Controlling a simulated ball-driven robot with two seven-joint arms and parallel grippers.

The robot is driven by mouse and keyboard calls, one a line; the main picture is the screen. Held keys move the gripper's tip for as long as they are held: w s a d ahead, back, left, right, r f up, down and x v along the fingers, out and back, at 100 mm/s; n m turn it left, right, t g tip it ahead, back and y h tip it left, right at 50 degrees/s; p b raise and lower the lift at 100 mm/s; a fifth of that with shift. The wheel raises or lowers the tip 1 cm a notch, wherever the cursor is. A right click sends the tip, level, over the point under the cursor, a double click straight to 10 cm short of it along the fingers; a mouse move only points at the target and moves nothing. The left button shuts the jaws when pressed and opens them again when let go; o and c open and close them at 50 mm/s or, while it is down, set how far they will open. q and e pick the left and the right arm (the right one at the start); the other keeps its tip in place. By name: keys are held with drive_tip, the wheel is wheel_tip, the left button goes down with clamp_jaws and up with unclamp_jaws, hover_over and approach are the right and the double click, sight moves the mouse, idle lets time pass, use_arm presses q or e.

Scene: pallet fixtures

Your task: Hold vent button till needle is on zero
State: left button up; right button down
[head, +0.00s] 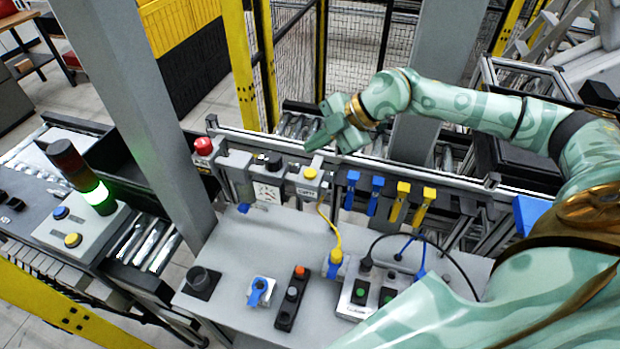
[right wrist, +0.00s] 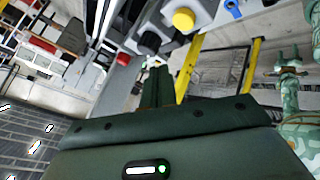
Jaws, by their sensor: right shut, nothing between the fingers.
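A yellow round button (head: 310,173) sits on a grey box on the rail behind the grey table. It also shows in the right wrist view (right wrist: 184,19), ahead of the fingers near the top. A square white dial gauge (head: 267,192) is to its left; its needle is too small to read. My right gripper (head: 314,142) is shut and empty, above and behind the yellow button, apart from it. Its closed fingers (right wrist: 157,88) point up in the right wrist view. No label tells which control is the vent button.
A black knob (head: 274,160) and a red mushroom button (head: 203,146) sit left of the yellow button. Blue and yellow levers (head: 376,195) hang to its right. A yellow cable (head: 336,230) drops below it. A grey post (head: 145,110) stands at the left.

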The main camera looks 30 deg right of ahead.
sight(305, 172)
wheel_tip(305, 172, down, 4)
drive_tip(key=shift+w+d+f+b, duration=0.1)
drive_tip(key=shift+f+b, duration=0.15)
drive_tip(key=shift+b, duration=0.95)
drive_tip(key=shift+f, duration=0.1)
idle(0.9)
drive_tip(key=shift+f, duration=0.4)
drive_tip(key=shift+f, duration=0.55)
idle(2.1)
